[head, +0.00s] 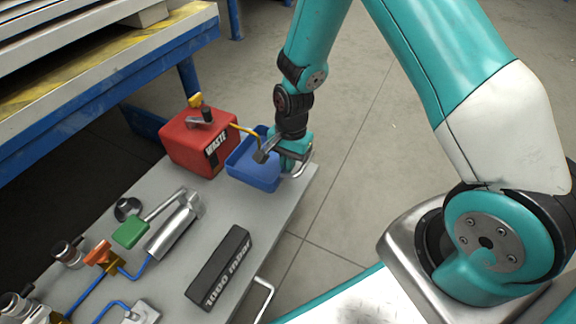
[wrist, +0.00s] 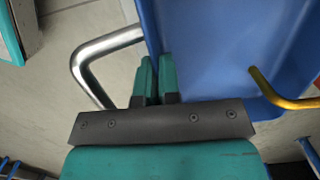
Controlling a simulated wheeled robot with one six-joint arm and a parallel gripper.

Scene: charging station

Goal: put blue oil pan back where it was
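The blue oil pan (head: 254,180) is at the far right corner of the grey cart top (head: 283,205), beside the red waste can (head: 190,149). A yellow spout (head: 244,130) from the can reaches over the pan; it also shows in the wrist view (wrist: 270,88). My gripper (head: 283,160) is at the pan's right side. In the wrist view its teal fingers (wrist: 157,66) are close together with the pan's wall (wrist: 150,35) between them, one finger inside the pan. The head view does not clearly show whether the pan rests on the cart top.
A silver cart handle (wrist: 88,62) is close to my fingers. A black "1000 mbar" block (head: 220,267), a silver cylinder (head: 172,230) and several valves and pipes lie on the cart. A blue-framed workbench (head: 95,95) stands behind at left. Floor to the right is clear.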

